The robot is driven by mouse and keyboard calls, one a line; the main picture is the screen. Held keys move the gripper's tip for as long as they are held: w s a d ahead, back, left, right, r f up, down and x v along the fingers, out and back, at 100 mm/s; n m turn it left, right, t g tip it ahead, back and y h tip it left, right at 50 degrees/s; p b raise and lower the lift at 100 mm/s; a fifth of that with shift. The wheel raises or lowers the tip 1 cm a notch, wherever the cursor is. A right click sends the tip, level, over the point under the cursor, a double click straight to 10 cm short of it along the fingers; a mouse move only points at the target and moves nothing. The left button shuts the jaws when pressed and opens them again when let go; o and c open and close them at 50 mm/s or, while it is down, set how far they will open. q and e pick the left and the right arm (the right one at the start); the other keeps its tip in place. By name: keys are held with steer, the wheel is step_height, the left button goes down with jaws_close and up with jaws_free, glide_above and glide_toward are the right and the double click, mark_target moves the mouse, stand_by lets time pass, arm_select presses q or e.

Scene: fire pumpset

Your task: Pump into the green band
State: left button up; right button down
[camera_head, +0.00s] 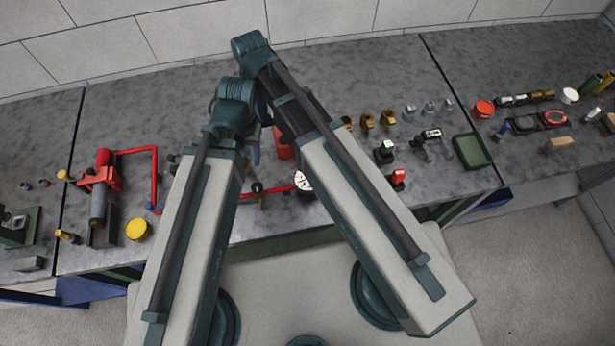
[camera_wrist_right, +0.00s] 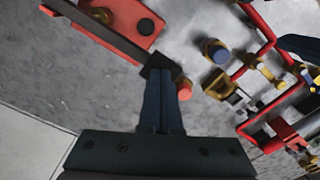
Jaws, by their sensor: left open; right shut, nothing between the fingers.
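A white-faced gauge (camera_head: 303,181) sits beside the red pipe (camera_head: 275,190) in the head view, partly behind my right arm; its bands are too small to read. In the right wrist view, a dark lever bar (camera_wrist_right: 100,35) runs over a red base plate (camera_wrist_right: 125,14) to a dark end block (camera_wrist_right: 158,64). My right gripper (camera_wrist_right: 165,85) is shut and empty, its tips close to that block; I cannot tell if they touch. My left gripper (camera_head: 256,150) is open, lower in the head view and mostly hidden by the arms.
A red cylinder assembly (camera_head: 100,178) and a yellow cap (camera_head: 138,229) are at the left. A green tray (camera_head: 471,151) and several small fittings are at the right. Brass and red pipework (camera_wrist_right: 265,60) crowds the right wrist view's right side. A wall stands behind the bench.

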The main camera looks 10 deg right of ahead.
steer(key=shift+f, duration=0.1)
stand_by(0.3)
steer(key=shift+f+b, duration=2.75)
steer(key=shift+b, duration=0.1)
step_height(320, 180, up, 6)
steer(key=p, duration=0.5)
steer(key=shift+f+p, duration=0.1)
steer(key=shift+p, duration=0.3)
steer(key=shift+f, duration=0.15)
steer(key=shift+f+b, duration=2.8)
steer(key=shift+b, duration=0.15)
steer(key=shift+r+p, duration=2.9)
steer(key=shift+f, duration=0.1)
